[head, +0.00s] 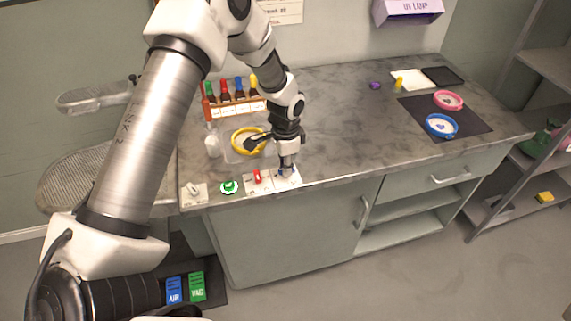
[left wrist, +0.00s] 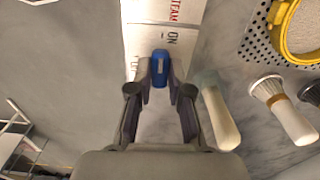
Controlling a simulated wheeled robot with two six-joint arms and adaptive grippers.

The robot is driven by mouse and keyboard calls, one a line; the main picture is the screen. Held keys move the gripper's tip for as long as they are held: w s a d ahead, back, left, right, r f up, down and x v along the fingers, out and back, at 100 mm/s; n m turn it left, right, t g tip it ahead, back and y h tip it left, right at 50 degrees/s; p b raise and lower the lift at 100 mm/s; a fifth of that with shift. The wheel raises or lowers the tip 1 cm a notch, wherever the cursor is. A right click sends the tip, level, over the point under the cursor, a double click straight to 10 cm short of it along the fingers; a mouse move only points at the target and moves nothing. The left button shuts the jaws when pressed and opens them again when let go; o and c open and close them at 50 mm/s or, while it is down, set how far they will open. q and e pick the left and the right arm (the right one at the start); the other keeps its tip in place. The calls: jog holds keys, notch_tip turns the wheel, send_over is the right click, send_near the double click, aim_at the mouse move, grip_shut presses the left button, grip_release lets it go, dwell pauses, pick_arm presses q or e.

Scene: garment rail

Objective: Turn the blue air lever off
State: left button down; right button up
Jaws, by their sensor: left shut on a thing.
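The blue air lever (left wrist: 160,68) stands between the fingertips of my left gripper (left wrist: 160,80) in the left wrist view. The gripper is shut on it. Its white plate (left wrist: 172,42) shows the word "ON" beside the lever; the rest of the lettering is partly covered by my fingers. In the head view my left gripper (head: 286,168) points down at the front edge of the counter, over the plate right of the red lever (head: 257,176). The lever is mostly hidden there. My right gripper is not in view.
A yellow ring (head: 236,147) and a rack of coloured bottles (head: 232,107) stand behind. The counter's middle (head: 350,125) is clear.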

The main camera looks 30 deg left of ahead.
pick_arm(q)
jog(key=n+p, duration=0.2)
jog(key=n, duration=0.2)
jog(key=shift+s, duration=0.1)
jog(key=n+p, duration=0.1)
jog(key=n, duration=0.4)
jog(key=shift+p, duration=0.35)
jog(key=n+p, duration=0.2)
jog(key=n, duration=0.3)
jog(key=shift+f+n+p, duration=0.1)
jog(key=shift+n+p, duration=0.75)
jog(key=shift+n, duration=0.85)
jog(key=c, duration=1.2)
grip_release()
jog(key=shift+o, duration=0.6)
